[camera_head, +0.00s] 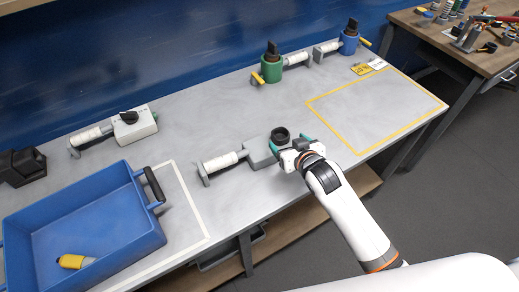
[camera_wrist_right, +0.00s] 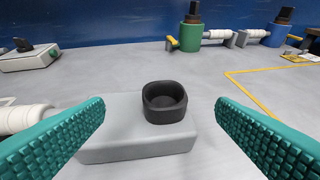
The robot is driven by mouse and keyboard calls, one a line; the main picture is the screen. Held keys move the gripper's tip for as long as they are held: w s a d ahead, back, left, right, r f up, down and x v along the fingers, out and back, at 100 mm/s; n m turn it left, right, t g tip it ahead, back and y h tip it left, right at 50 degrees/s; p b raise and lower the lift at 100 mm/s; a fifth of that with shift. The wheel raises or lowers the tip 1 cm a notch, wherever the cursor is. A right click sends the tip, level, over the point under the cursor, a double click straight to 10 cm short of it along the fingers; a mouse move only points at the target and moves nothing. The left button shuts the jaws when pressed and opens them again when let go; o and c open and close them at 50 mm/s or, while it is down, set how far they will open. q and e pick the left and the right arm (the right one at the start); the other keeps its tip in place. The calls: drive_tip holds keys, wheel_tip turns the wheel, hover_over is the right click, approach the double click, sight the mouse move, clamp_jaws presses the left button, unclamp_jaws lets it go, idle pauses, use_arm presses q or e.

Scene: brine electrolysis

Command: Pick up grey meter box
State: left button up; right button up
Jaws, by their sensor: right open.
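The grey meter box (camera_head: 259,152) lies on the bench near its front edge, with a black open-topped cup-like part (camera_head: 280,136) on its top and a white cylinder (camera_head: 221,162) on its left side. My right gripper (camera_head: 290,143) is open at the box's right end, its teal fingers spread. In the right wrist view the box (camera_wrist_right: 130,148) shows between and beyond the two fingers, with the black part (camera_wrist_right: 165,103) near the middle. I see no grip on it; whether a finger touches it I cannot tell. My left gripper is not in view.
A blue tray (camera_head: 150,240) with a yellow item (camera_head: 75,262) stands at the left front. A pale box with a black knob (camera_head: 134,124) lies behind it. Green (camera_head: 270,68) and blue (camera_head: 349,43) units stand at the back. The yellow-outlined area (camera_head: 375,110) is clear.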

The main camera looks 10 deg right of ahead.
sight(278, 132)
drive_tip(key=shift+d+f+p+x, duration=0.15)
drive_tip(key=shift+f+p+x, duration=0.05)
drive_tip(key=shift+x, duration=1.45)
drive_tip(key=shift+d+f+p+x, duration=0.15)
drive_tip(key=shift+f+p+x, duration=0.05)
drive_tip(key=shift+x, duration=1.5)
drive_tip(key=shift+s, duration=0.15)
drive_tip(key=shift+c, duration=0.2)
drive_tip(key=shift+r, duration=0.1)
drive_tip(key=c, duration=1.4)
